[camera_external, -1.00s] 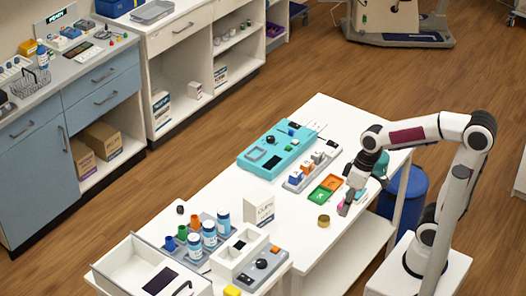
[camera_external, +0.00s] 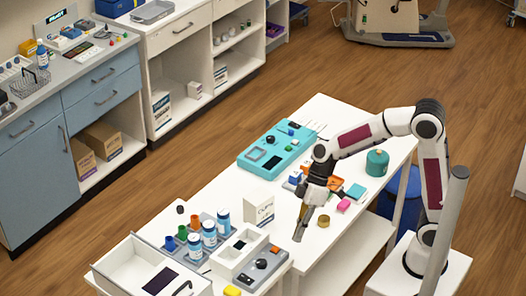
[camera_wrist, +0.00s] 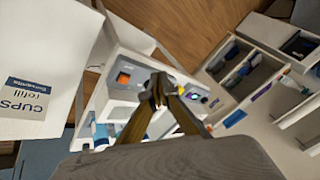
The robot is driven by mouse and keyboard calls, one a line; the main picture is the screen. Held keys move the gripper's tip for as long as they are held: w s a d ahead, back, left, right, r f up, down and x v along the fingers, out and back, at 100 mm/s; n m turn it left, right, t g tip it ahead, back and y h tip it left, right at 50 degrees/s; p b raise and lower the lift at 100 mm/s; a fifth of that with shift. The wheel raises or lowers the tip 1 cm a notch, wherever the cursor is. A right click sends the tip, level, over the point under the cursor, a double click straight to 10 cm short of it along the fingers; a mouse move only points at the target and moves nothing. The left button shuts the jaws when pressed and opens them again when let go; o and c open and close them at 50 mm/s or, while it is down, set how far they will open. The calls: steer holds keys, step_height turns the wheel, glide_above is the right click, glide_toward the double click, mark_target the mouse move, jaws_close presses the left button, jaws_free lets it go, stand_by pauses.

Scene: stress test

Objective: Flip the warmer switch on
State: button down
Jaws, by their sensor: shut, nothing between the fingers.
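The likely warmer is a small white unit with a grey control panel (camera_external: 254,274) at the near end of the table. The panel carries a dark round knob (camera_external: 261,264) and a small orange part (camera_external: 275,249). In the wrist view, an orange rocker-like switch (camera_wrist: 124,78) shows on the grey panel, left of my fingertips; its on or off position is unclear. My gripper (camera_external: 298,236) is shut and empty, pointing down above the table, to the right of the panel and apart from it. Its closed fingers (camera_wrist: 158,92) cover part of the panel in the wrist view.
A white cups box (camera_external: 259,207) stands upright left of my gripper. A brass cup (camera_external: 323,221) and pink block (camera_external: 343,206) lie to the right. A yellow block (camera_external: 232,291) sits at the near edge.

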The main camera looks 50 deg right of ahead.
steer(key=w+a+r+n+t+y, duration=0.1)
steer(key=w+a+r+n+y, duration=0.2)
steer(key=w+a+n, duration=0.4)
steer(key=shift+a+n, duration=0.4)
steer(key=shift+n, duration=0.7)
steer(key=shift+r, duration=0.1)
steer(key=shift+a, duration=0.1)
glide_above(240, 277)
steer(key=s+d, duration=0.1)
steer(key=d, duration=0.2)
step_height(240, 277, down, 7)
steer(key=shift+s+r, duration=0.1)
steer(key=f, duration=0.2)
steer(key=shift+w+f, duration=0.25)
steer(key=shift+f, duration=0.1)
steer(key=shift+w+f, duration=0.1)
steer(key=shift+f, duration=0.6)
